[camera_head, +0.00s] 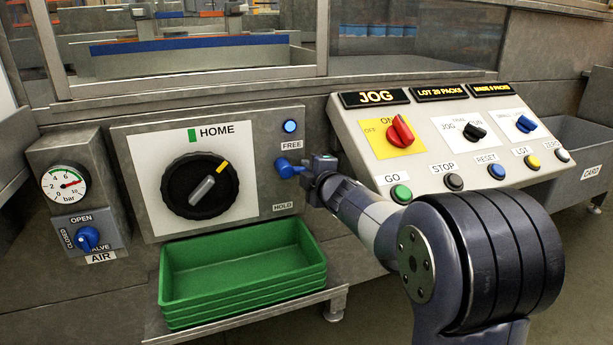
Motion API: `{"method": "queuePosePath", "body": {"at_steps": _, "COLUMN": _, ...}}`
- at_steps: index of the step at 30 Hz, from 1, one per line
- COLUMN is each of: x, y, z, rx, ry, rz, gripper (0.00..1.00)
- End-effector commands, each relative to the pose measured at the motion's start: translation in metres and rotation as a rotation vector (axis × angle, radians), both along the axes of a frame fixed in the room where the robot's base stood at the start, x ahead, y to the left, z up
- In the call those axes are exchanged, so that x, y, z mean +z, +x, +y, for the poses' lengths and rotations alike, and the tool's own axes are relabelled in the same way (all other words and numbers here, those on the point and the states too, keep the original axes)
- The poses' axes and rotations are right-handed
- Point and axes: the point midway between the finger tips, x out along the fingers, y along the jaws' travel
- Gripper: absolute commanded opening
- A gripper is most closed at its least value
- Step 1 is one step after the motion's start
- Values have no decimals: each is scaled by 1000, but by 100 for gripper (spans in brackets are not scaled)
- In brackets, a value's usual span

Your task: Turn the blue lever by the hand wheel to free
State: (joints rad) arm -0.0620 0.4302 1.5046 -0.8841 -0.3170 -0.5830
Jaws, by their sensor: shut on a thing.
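The blue lever (287,170) sits on the grey panel just right of the hand wheel plate, between the FREE label above and the HOLD label below. It points roughly sideways to the right, toward my gripper. My gripper (308,176) reaches it from the right and is shut on its end; the fingertips are small and partly hidden. The black hand wheel (200,186) has a yellow mark at its upper right, away from the green HOME mark at the top. A round blue lamp (290,126) above FREE looks lit.
Green stacked trays (243,278) stand on a shelf below the wheel. The JOG control panel (445,135), with knobs and push buttons, stands right, close behind my arm. A pressure gauge (63,183) and blue air valve (87,238) are at left.

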Motion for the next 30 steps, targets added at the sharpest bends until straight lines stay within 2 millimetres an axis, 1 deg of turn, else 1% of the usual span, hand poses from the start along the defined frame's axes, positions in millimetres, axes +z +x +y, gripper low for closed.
{"method": "queuePosePath", "body": {"at_steps": 1, "x": -4, "y": 0, "z": -3, "rx": -8, "ry": -17, "rz": 6, "gripper": 0}}
{"method": "queuePosePath", "body": {"at_steps": 9, "x": -2, "y": 0, "z": -4, "rx": -10, "ry": -50, "rz": -3, "gripper": 0}}
{"method": "queuePosePath", "body": {"at_steps": 19, "x": -1, "y": 1, "z": -5, "rx": -11, "ry": -50, "rz": -4, "gripper": 0}}
{"method": "queuePosePath", "body": {"at_steps": 20, "x": -1, "y": 1, "z": -5, "rx": -11, "ry": -50, "rz": -4, "gripper": 20}}
{"method": "queuePosePath", "body": {"at_steps": 26, "x": 1, "y": 1, "z": -3, "rx": -8, "ry": -49, "rz": -8, "gripper": 36}}
{"method": "queuePosePath", "body": {"at_steps": 30, "x": 2, "y": 0, "z": -2, "rx": -5, "ry": -48, "rz": -10, "gripper": 37}}
